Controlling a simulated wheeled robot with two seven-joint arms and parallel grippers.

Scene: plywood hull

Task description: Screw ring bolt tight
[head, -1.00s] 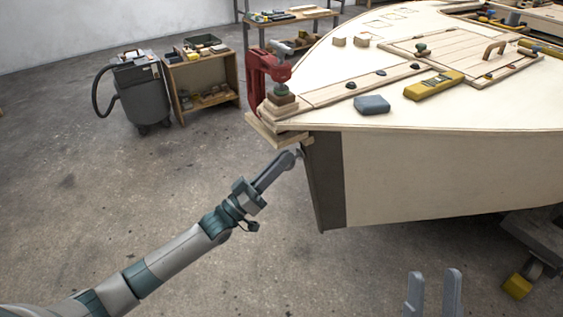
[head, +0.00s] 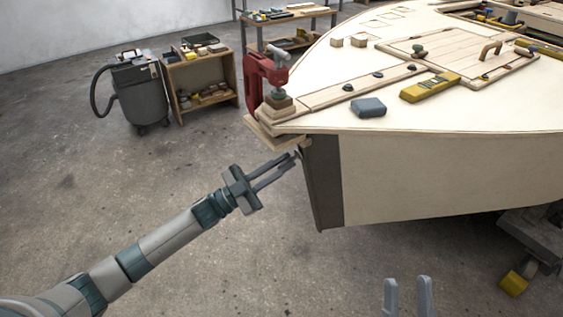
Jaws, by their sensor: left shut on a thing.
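The ring bolt (head: 299,152) is a small metal piece at the dark stem (head: 323,180) of the plywood hull, just under the bow. It is mostly hidden by fingertips, so I cannot tell how far in it sits. My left gripper (head: 295,154) reaches up from the lower left with its fingertips at the stem, shut on the ring bolt. Its two long fingers show side by side. My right gripper (head: 408,285) is at the bottom edge, its two fingers upright, apart and empty, well below the hull.
A red clamp (head: 262,82) grips wooden blocks on the bow above the stem. A grey-blue block (head: 368,108) and a yellow tool (head: 430,87) lie on the deck (head: 450,116). A vacuum (head: 139,92) and a shelf (head: 205,85) stand at back left.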

